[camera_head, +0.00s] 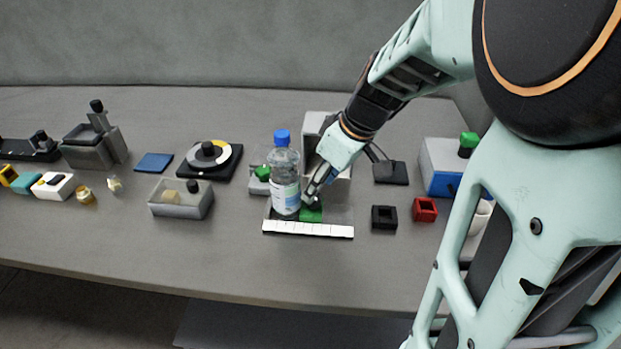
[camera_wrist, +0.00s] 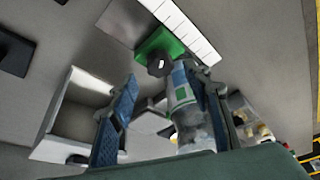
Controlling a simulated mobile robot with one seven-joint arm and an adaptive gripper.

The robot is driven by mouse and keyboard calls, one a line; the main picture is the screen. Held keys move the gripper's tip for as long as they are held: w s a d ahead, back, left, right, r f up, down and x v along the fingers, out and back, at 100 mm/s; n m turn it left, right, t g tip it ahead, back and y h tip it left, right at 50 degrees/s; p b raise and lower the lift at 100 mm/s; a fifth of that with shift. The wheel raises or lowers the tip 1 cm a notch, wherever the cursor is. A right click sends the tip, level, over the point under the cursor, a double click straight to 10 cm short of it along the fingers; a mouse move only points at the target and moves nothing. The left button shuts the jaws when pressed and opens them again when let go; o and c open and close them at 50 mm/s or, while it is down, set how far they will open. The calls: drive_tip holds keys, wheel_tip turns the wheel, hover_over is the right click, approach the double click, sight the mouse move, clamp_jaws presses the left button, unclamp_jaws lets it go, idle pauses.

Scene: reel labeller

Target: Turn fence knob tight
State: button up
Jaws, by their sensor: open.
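A green fence block (camera_head: 311,214) sits on the labeller plate, just right of the bottle (camera_head: 286,180) with a blue cap. In the wrist view the green block (camera_wrist: 176,44) carries a dark knob (camera_wrist: 158,63), ahead of the fingertips. My gripper (camera_head: 313,190) points down close above the block; in the head view it mostly hides the knob. In the wrist view my gripper (camera_wrist: 165,88) is open. The bottle (camera_wrist: 183,95) shows close to its right finger; I cannot tell whether they touch. The knob is apart from both fingers.
A white marked strip (camera_head: 307,229) runs along the plate's front. A grey open box (camera_head: 335,178) stands behind the gripper. A black square holder (camera_head: 384,217) and a red one (camera_head: 425,210) lie to the right. The front table edge is clear.

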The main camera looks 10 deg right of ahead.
sight(317, 198)
drive_tip(key=v, duration=0.4)
drive_tip(key=shift+r, duration=0.1)
drive_tip(key=shift+m, duration=0.9)
drive_tip(key=x, duration=0.2)
drive_tip(key=p+x, duration=0.1)
drive_tip(key=x, duration=0.1)
drive_tip(key=s+x, duration=0.1)
drive_tip(key=x, duration=0.1)
drive_tip(key=shift+w+f, duration=0.1)
drive_tip(key=shift+f, duration=0.15)
drive_tip(key=shift+w+a+f+t, duration=0.1)
drive_tip(key=shift+w+f+t, duration=0.25)
drive_tip(key=shift+f, duration=0.25)
